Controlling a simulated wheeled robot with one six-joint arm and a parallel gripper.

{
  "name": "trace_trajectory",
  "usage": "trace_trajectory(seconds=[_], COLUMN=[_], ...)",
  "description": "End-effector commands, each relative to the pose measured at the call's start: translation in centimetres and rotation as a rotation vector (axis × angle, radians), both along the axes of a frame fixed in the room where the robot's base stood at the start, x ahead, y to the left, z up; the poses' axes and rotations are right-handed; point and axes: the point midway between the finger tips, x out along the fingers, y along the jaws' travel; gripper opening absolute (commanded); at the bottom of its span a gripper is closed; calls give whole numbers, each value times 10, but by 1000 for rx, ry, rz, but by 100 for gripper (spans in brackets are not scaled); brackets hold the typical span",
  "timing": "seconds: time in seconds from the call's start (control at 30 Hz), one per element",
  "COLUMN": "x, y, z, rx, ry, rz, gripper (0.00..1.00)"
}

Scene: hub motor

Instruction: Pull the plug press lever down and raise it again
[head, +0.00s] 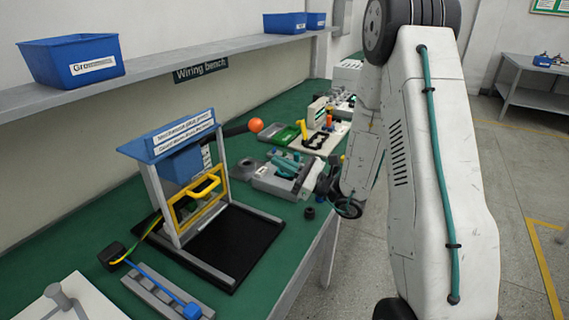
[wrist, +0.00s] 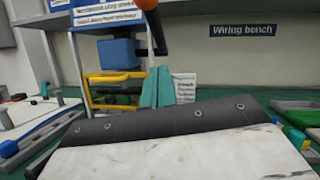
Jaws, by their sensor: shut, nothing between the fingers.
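The plug press (head: 181,145) stands on the green bench with a blue head, a grey frame and a yellow guard (head: 196,198). Its dark lever (head: 236,130) sticks out to the right, ending in an orange ball knob (head: 256,125). In the wrist view the dark lever (wrist: 157,34) shows near the top, and its orange knob (wrist: 147,4) is cut by the upper edge. My gripper (wrist: 156,86) has teal fingers close together, shut and empty. They appear below the knob in that view, apart from the lever. My arm hides part of the bench in the head view.
Blue bins (head: 75,62) stand on the shelf above. A grey fixture (head: 270,178) and a green tray (head: 279,134) lie right of the press. A blue-handled slide (head: 168,293) lies in front. Open floor (head: 515,190) lies right of the bench.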

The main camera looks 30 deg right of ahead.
Motion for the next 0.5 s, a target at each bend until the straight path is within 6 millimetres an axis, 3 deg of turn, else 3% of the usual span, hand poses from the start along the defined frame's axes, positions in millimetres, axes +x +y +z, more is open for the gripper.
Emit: trace_trajectory(seconds=[0.27, 0.5], x=[42, 50], y=[41, 52], z=[21, 50], rx=[-1, -1], ry=[-2, -4], rz=[6, 3], gripper=[0, 0])
